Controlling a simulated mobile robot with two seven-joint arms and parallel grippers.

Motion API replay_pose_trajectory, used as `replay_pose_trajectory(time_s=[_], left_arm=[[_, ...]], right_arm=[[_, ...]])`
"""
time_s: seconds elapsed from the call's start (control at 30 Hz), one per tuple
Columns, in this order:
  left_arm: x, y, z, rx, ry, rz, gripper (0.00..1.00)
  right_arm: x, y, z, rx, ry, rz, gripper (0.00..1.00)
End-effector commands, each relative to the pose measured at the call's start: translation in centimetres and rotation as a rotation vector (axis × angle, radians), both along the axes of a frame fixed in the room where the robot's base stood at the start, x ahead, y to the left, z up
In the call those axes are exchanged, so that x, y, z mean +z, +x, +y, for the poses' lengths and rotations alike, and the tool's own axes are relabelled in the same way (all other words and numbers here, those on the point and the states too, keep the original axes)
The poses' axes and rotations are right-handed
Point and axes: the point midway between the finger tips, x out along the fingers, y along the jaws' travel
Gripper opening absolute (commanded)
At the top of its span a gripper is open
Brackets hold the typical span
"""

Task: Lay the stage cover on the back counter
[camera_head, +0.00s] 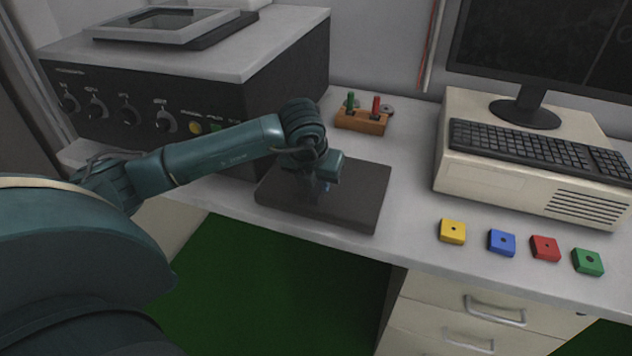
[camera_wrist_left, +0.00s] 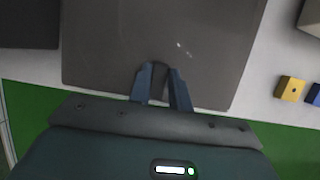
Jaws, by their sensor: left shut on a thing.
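The stage cover appears to be the dark grey rectangular slab (camera_head: 352,210) at the front of the light grey counter (camera_head: 410,215), left of the beige computer. It fills the top of the left wrist view (camera_wrist_left: 200,45) too. My left gripper (camera_head: 322,187) points down over the slab. In the left wrist view its two blue fingers (camera_wrist_left: 161,90) close on a small dark handle (camera_wrist_left: 159,78) at the slab's near edge. The slab looks level; whether it rests on the counter or hangs just above cannot be told. My right gripper is not in view.
A black instrument (camera_head: 190,90) with knobs stands left of the slab. A wooden block with pegs (camera_head: 362,122) stands behind it. A beige computer (camera_head: 490,180) with keyboard and monitor is right. Yellow (camera_head: 452,232), blue, red and green blocks line the front right. Counter shows bare between.

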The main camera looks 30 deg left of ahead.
Motion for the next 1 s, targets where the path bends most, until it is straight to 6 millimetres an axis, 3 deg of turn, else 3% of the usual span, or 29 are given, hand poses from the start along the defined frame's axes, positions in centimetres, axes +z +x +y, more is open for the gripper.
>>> replay_pose_trajectory(time_s=[0.3, 0.33, 0.57, 0.83, 1.0], left_arm=[[-0.8, 0.1, 0.4, 0.001, -0.001, -0.003, 0.00], [-0.9, 0.1, 0.4, 0.000, -0.001, -0.001, 0.22], [-0.9, 0.1, 0.4, 0.000, -0.001, -0.001, 0.41], [-0.7, 0.1, 0.3, 0.000, 0.000, -0.002, 0.41], [1.1, -0.6, 0.2, -0.001, -0.001, -0.005, 0.41]], right_arm=[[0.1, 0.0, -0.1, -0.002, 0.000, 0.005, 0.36], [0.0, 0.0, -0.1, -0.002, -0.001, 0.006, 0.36], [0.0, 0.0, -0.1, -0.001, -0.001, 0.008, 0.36], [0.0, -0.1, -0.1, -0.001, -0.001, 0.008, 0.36], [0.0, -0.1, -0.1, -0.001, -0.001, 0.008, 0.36]])
